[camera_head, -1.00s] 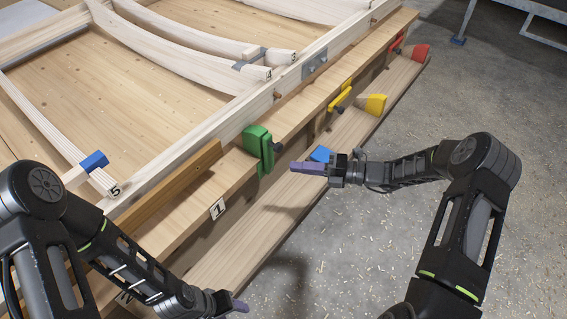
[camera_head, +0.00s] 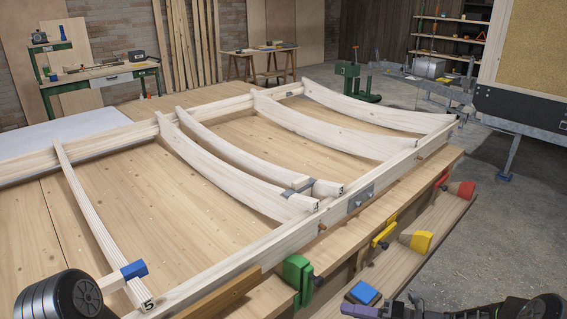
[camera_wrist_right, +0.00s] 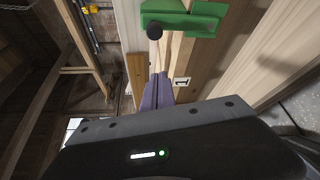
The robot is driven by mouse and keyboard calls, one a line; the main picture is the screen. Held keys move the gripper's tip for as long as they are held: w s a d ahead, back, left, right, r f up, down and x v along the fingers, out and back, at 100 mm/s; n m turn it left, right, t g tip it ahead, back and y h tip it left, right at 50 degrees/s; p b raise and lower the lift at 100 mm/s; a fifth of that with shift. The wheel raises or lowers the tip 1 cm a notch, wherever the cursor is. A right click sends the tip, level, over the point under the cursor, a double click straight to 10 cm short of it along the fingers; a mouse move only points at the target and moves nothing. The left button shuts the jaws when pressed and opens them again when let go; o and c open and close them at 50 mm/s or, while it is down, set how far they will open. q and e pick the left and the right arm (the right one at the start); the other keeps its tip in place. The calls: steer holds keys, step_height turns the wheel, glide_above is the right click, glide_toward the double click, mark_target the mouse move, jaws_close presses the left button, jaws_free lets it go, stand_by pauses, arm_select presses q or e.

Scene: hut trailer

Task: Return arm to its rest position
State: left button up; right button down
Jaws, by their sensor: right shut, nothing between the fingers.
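My right gripper (camera_head: 362,311) shows at the bottom edge of the head view, its purple fingers cut off by the frame. It is beside the blue block (camera_head: 363,293) and to the right of the green clamp (camera_head: 297,275). In the right wrist view its purple fingers (camera_wrist_right: 157,92) lie together, shut and empty. The green clamp (camera_wrist_right: 182,17) is ahead of them there, with its dark round knob near the fingertips. My right arm runs along the bottom right of the head view. Only a dark joint of my left arm shows at lower left; my left gripper is out of frame.
The workbench edge (camera_head: 398,208) carries a yellow clamp (camera_head: 383,235) and a red clamp (camera_head: 441,180). The lower ledge (camera_head: 437,226) holds yellow and red pieces. A wooden frame with curved ribs (camera_head: 225,180) covers the bench. Concrete floor (camera_head: 500,235) at right is open.

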steer(key=s+a+f+n+g+h, duration=0.25)
steer(key=s+f+n+h, duration=0.25)
steer(key=s+f+n, duration=0.5)
steer(key=s+a+f+n+g+h, duration=0.1)
steer(key=s+f+n+g+h, duration=0.5)
steer(key=f+n, duration=0.55)
steer(key=s+a+r+n+t, duration=0.2)
steer(key=s+a+n, duration=0.8)
steer(key=s+n, duration=0.2)
steer(key=shift+r+n, duration=0.2)
steer(key=shift+n, duration=1.15)
steer(key=shift+a+t, duration=0.1)
steer(key=shift+t, duration=0.15)
